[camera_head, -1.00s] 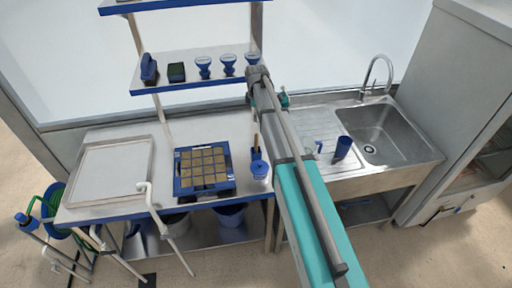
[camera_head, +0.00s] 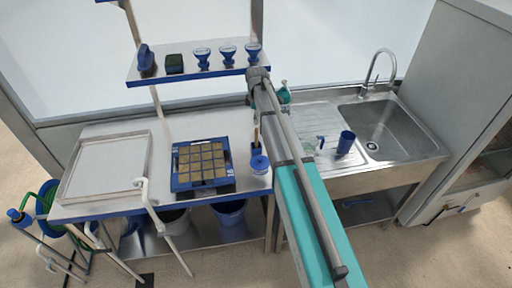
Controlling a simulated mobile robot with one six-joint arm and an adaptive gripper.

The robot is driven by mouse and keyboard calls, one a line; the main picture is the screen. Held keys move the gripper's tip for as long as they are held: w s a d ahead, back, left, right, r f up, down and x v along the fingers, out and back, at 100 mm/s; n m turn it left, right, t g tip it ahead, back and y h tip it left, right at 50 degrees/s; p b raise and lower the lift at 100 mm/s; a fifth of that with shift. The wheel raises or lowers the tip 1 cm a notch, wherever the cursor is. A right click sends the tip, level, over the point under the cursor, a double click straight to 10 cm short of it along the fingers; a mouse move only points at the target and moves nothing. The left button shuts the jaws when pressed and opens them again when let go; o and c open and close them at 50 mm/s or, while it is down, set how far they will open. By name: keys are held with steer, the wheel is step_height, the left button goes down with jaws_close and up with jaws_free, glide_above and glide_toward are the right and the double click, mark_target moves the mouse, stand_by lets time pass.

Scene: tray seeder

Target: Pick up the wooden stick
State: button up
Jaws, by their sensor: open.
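The wooden stick (camera_head: 256,136) is a thin, light brown rod. It stands nearly upright at a blue-and-white container (camera_head: 259,161) on the bench, just right of the seed tray and close to the left side of my arm. Whether it stands in the container or behind it is too small to tell. My arm reaches from the bottom of the picture up past the stick's right side. My gripper's fingers cannot be made out; they seem hidden behind the arm. Nothing visible touches the stick.
A blue tray with brown cells (camera_head: 175,170) lies left of the stick. An empty shallow tray (camera_head: 70,190) is farther left. A shelf (camera_head: 185,80) holding several small items hangs above. Right of my arm are a blue cup (camera_head: 346,142) and a sink (camera_head: 382,132).

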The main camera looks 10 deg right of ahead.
mark_target(256, 128)
steer(key=shift+f+b, duration=1.6)
steer(key=shift+f, duration=0.3)
steer(key=shift+f, duration=0.1)
steer(key=shift+s+f+b, duration=0.15)
steer(key=shift+f+b, duration=1.1)
steer(key=shift+b, duration=0.05)
steer(key=shift+s+f+b, duration=0.15)
steer(key=shift+f+b, duration=1.1)
steer(key=shift+b, duration=0.05)
jaws_close()
